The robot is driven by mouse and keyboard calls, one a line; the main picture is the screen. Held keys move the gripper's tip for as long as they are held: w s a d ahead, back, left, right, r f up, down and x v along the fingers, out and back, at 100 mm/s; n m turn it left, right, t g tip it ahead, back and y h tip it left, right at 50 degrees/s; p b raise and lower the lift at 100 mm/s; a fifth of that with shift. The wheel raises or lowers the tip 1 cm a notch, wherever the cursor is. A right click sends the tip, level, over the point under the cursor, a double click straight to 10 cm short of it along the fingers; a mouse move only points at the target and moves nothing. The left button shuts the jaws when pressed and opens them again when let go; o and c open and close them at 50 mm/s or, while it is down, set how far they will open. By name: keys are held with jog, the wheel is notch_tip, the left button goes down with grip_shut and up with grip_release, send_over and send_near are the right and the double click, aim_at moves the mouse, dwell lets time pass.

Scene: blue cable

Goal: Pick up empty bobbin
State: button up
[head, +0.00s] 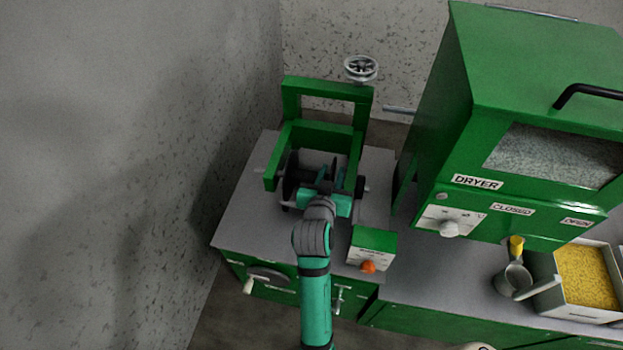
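A black bobbin (291,176) sits in the green winding frame (322,133) on the grey bench top, mounted on a horizontal shaft. Its left flange shows clearly. Its middle and right part are mostly covered by my gripper, and I cannot see whether cable is wound on it. My teal arm reaches up from the bottom of the head view. My gripper (325,188) is at the bobbin, between the frame's sides.
A green control box (373,246) with an orange knob (368,267) stands right of my arm. A large green dryer (538,75) fills the right. A metal jug (514,277) and a tray of yellow pellets (586,277) stand below it. A wall rises at the left.

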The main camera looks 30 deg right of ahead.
jog(key=shift+x, duration=2.7)
jog(key=shift+a, duration=0.1)
jog(key=shift+c, duration=0.6)
jog(key=shift+r, duration=0.15)
grip_shut()
